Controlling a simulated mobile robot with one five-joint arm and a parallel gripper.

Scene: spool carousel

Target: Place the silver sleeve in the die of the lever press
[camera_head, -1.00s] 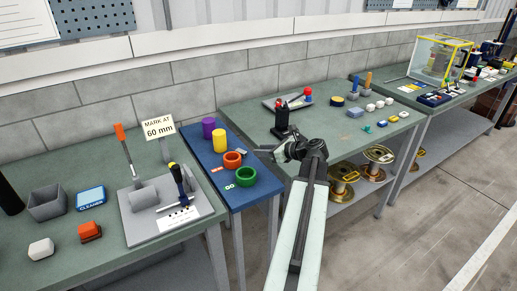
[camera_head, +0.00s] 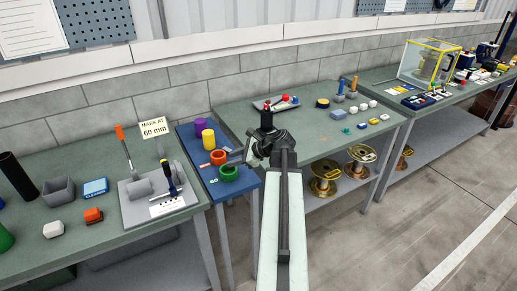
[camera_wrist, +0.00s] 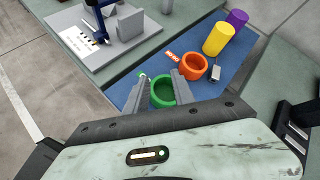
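My gripper (camera_wrist: 162,80) is open and empty in the wrist view, its fingers apart above the green ring on the blue bench. In the head view it (camera_head: 238,157) is over the right side of that bench. A small grey, silvery piece (camera_wrist: 215,70) lies right of the orange ring; it may be the silver sleeve, but it is too small to be sure. The gripper is nearer the green ring than this piece.
The blue bench (camera_wrist: 235,80) also holds a green ring (camera_wrist: 163,91), an orange ring (camera_wrist: 194,66), a yellow cylinder (camera_wrist: 217,39) and a purple cylinder (camera_head: 201,125). A grey fixture plate (camera_head: 165,208) with a tall lever stands to the left.

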